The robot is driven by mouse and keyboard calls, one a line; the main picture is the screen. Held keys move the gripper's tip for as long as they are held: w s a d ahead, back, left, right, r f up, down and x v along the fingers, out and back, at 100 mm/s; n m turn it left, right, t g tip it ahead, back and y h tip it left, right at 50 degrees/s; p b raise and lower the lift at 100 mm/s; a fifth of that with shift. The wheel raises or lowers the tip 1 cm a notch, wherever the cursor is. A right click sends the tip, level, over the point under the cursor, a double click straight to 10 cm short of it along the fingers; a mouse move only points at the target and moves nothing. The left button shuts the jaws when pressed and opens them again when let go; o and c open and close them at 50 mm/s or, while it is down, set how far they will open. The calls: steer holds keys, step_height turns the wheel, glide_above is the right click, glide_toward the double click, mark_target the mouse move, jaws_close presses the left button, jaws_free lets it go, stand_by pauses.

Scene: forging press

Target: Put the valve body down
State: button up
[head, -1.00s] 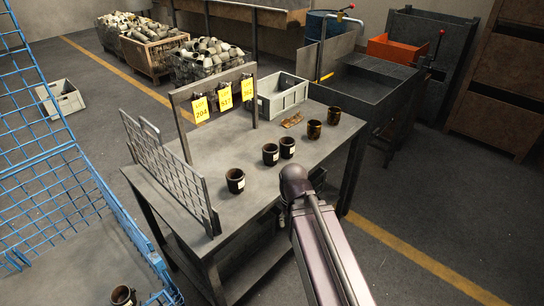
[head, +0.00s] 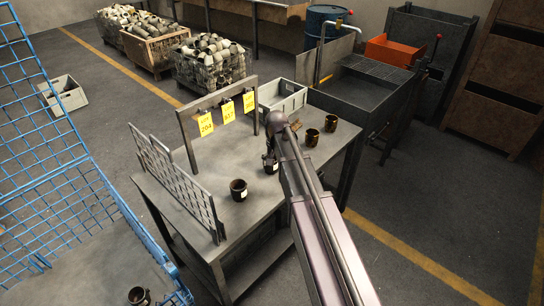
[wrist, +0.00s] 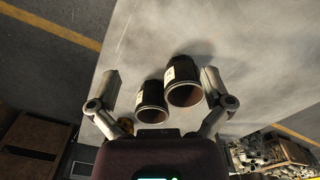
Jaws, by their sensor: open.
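Several dark, cup-shaped valve bodies stand on the grey steel table (head: 222,252). In the head view one (head: 238,190) is near the front, another (head: 271,167) is partly behind my arm, and two (head: 311,137) (head: 331,123) are towards the far right edge. In the wrist view two labelled valve bodies (wrist: 152,103) (wrist: 184,84) stand close together, between my open fingers in the picture. My gripper (wrist: 160,76) holds nothing; whether its fingertips touch either body I cannot tell. In the head view my arm mostly hides the gripper.
A grid rack (head: 180,185) stands along the table's left side, and a frame with yellow lot tags (head: 228,112) at the back. A blue wire cage (head: 75,215) with another dark cup (head: 138,296) is at left.

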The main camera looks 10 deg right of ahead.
steer(key=w+r+m+p, duration=0.2)
steer(key=w+r+p, duration=0.2)
steer(key=w, duration=0.6)
steer(key=shift+r, duration=0.95)
steer(key=shift+f, duration=0.1)
step_height(320, 180, down, 8)
steer(key=b, duration=0.8)
steer(key=shift+s+f, duration=0.1)
steer(key=shift+f, duration=0.15)
steer(key=shift+f+b, duration=0.1)
steer(key=shift+b, duration=0.2)
steer(key=f+b, duration=0.2)
steer(key=f, duration=0.1)
steer(key=shift+s+a+b, duration=0.1)
steer(key=shift+s+b, duration=0.25)
steer(key=shift+b, duration=0.05)
steer(key=shift+f+b, duration=1)
steer(key=shift+b, duration=0.1)
